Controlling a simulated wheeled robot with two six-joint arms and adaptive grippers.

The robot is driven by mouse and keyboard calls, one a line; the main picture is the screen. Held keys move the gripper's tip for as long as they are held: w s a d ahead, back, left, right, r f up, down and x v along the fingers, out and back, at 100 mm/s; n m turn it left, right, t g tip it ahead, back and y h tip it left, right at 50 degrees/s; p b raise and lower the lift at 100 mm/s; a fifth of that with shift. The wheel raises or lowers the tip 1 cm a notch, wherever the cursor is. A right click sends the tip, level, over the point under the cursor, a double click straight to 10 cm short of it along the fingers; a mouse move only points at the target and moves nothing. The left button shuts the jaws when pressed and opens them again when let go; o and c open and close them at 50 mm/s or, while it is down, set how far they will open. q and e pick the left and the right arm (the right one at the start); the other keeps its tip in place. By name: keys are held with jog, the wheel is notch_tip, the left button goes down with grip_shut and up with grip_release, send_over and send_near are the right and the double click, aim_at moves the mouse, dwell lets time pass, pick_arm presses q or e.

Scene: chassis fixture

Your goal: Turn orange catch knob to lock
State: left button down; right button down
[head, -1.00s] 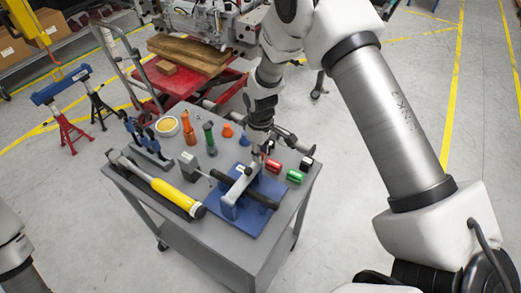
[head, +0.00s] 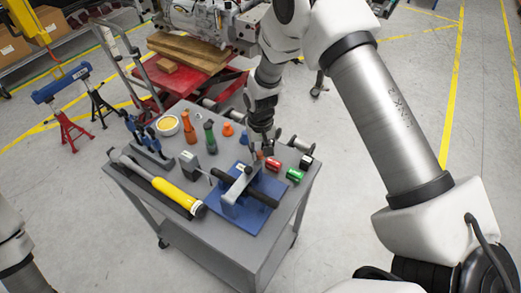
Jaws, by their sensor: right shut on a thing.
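The chassis fixture has a blue base plate (head: 240,222) lying on the grey cart, with a grey clamp frame and a black bar across it. The small orange catch knob (head: 259,155) shows at the fixture's far end, mostly hidden by my right gripper. My right gripper (head: 261,151) points down over that end and is shut on the knob; its fingertips are small and partly hidden here. My left arm shows only at the left edge, and its gripper is out of view.
A red lift cart stands behind. Open floor lies to the right.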

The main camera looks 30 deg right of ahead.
aim_at(261, 153)
jog(key=shift+s+f+m, duration=0.15)
jog(key=shift+s+m, duration=0.05)
jog(key=shift+m, duration=0.1)
jog(key=c, duration=0.9)
grip_release()
jog(key=shift+w, duration=0.15)
jog(key=shift+r, duration=0.25)
notch_tip(261, 153, up, 12)
jog(key=shift+f, duration=0.2)
